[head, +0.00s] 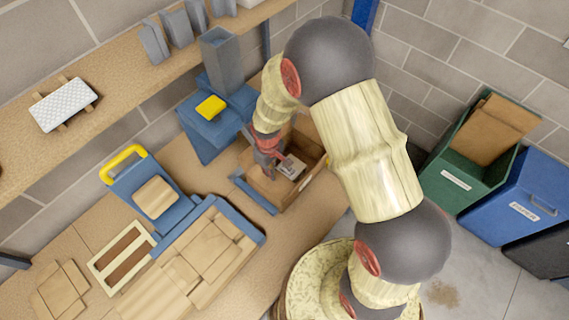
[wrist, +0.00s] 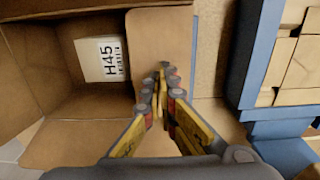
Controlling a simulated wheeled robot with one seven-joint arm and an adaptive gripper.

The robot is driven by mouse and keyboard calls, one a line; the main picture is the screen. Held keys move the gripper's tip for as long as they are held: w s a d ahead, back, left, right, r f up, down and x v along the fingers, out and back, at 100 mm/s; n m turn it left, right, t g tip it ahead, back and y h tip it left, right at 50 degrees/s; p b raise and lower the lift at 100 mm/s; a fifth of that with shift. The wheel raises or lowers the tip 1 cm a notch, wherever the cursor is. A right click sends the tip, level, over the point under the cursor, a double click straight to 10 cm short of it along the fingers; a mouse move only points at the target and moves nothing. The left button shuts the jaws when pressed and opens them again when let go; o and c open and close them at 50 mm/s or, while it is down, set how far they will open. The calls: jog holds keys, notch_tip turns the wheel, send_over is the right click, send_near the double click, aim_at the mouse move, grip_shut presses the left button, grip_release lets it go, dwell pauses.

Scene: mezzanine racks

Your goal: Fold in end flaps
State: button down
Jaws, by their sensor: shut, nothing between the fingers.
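An open cardboard box (head: 258,188) stands on the workbench under my arm, and it fills the left of the wrist view (wrist: 50,85). A white packet marked H45 (wrist: 104,60) lies inside it; the packet also shows in the head view (head: 291,167). A cardboard flap (wrist: 163,38) stretches from the box's right side in the wrist view. My gripper (wrist: 162,70) is shut and empty, its fingertips over this flap. Whether the fingertips touch the flap I cannot tell. In the head view my gripper (head: 277,165) is above the box, partly hiding it.
A blue stand (head: 210,135) with a yellow block stands behind the box. A blue tray of flat cardboard (head: 215,250) is at the left of the box. A shelf (head: 130,100) runs above the bench. Green, blue and black bins (head: 465,170) stand on the floor at right.

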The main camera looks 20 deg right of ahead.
notch_tip(320, 180, up, 8)
jog(key=p, duration=0.4)
jog(key=shift+f, duration=0.1)
